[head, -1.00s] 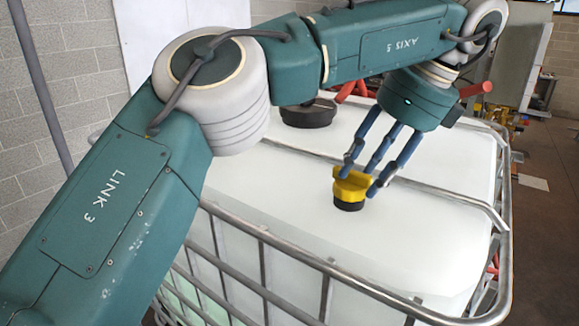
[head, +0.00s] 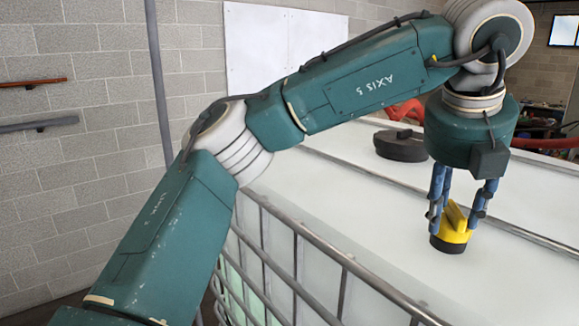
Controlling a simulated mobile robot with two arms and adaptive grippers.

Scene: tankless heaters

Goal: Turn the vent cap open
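The yellow vent cap (head: 453,231) sits on a black base on the white top of the tank (head: 400,235), right of the middle of the head view. A raised yellow grip runs across the cap. My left gripper (head: 455,222) points down over the cap with its blue fingers on both sides of it. The fingertips are at the cap's sides, at or very near its surface. I cannot tell whether they press on it. Part of the cap is hidden behind the fingers. My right gripper is not in view.
A larger black lid (head: 400,146) stands on the tank top behind my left arm. A metal cage rail (head: 345,262) runs along the tank's near edge, and a thin bar crosses the top. Red parts (head: 405,110) lie beyond. A block wall (head: 75,200) is at left.

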